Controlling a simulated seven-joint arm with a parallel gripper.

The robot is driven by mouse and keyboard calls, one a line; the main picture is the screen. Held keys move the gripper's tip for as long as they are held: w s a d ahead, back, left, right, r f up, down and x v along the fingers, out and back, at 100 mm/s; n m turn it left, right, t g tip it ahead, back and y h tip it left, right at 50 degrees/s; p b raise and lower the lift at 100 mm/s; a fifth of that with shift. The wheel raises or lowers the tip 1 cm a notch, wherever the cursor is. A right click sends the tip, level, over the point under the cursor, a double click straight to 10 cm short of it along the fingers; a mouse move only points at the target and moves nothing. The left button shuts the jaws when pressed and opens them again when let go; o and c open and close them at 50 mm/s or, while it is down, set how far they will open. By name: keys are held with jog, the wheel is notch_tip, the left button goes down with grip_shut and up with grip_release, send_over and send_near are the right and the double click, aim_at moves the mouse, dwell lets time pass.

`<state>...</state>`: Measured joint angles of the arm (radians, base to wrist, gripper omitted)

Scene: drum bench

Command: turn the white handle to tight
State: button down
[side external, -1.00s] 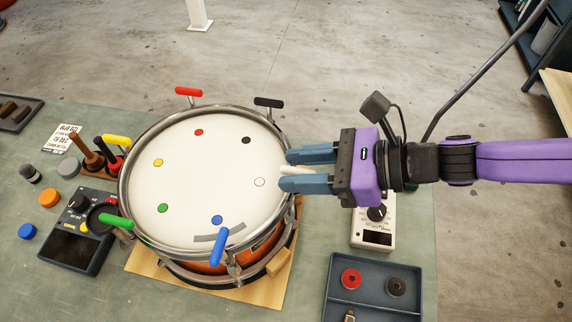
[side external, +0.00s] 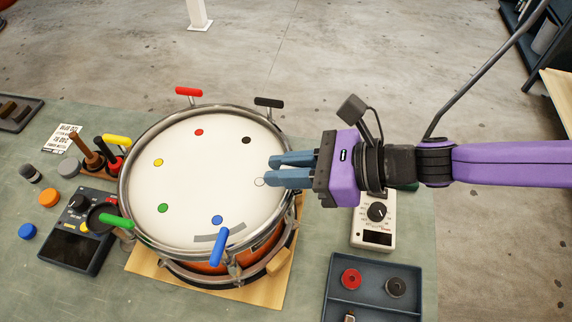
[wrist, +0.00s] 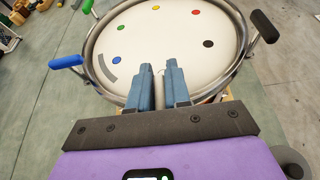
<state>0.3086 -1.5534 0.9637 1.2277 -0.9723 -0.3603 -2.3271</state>
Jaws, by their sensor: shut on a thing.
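The drum (side external: 185,185) stands on a wooden board, its white head facing up, with coloured dots near the rim. My gripper (side external: 267,171) reaches in from the right, its two blue fingers over the drum's right rim by the white dot (side external: 260,182). In the wrist view my gripper (wrist: 159,72) is shut on the white handle (wrist: 160,94), a pale strip between the fingers. The fingers hide the handle in the side view. How tight it is cannot be seen.
Around the rim stand the red handle (side external: 189,92), black handle (side external: 269,102), yellow handle (side external: 117,140), green handle (side external: 116,221) and blue handle (side external: 218,246). A white meter (side external: 374,222) and a dark tray (side external: 340,296) lie right of the drum.

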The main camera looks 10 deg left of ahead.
jog(key=shift+w+m+t, duration=0.1)
jog(key=shift+m+t, duration=0.4)
jog(key=shift+t, duration=0.1)
jog(key=shift+w+f+m+t, duration=0.1)
jog(key=shift+w+m+t, duration=0.05)
jog(key=shift+m+t, duration=1.15)
jog(key=shift+w+d+m+t+h, duration=0.1)
jog(key=shift+m+t+h, duration=1)
jog(key=shift+m+t, duration=0.75)
jog(key=m+t+h, duration=0.1)
jog(key=m+h, duration=0.1)
jog(key=m+t+h, duration=0.4)
jog(key=shift+w+d, duration=0.3)
jog(key=shift+d, duration=0.05)
jog(key=shift+d+m+h, duration=0.25)
jog(key=shift+m+h, duration=1.25)
jog(key=shift+h, duration=0.2)
jog(key=shift+d+m+h, duration=0.2)
jog(key=shift+m+h, duration=1.35)
jog(key=shift+h, duration=0.15)
jog(key=shift+d+m+h, duration=0.25)
jog(key=shift+m+h, duration=1.25)
jog(key=shift+h, duration=0.2)
jog(key=shift+w+d+m+g+h, duration=0.1)
jog(key=shift+d+m+g+h, duration=0.2)
jog(key=shift+m+h, duration=0.4)
jog(key=c, duration=1.2)
grip_release()
jog(key=shift+a, duration=0.15)
jog(key=shift+o, duration=0.2)
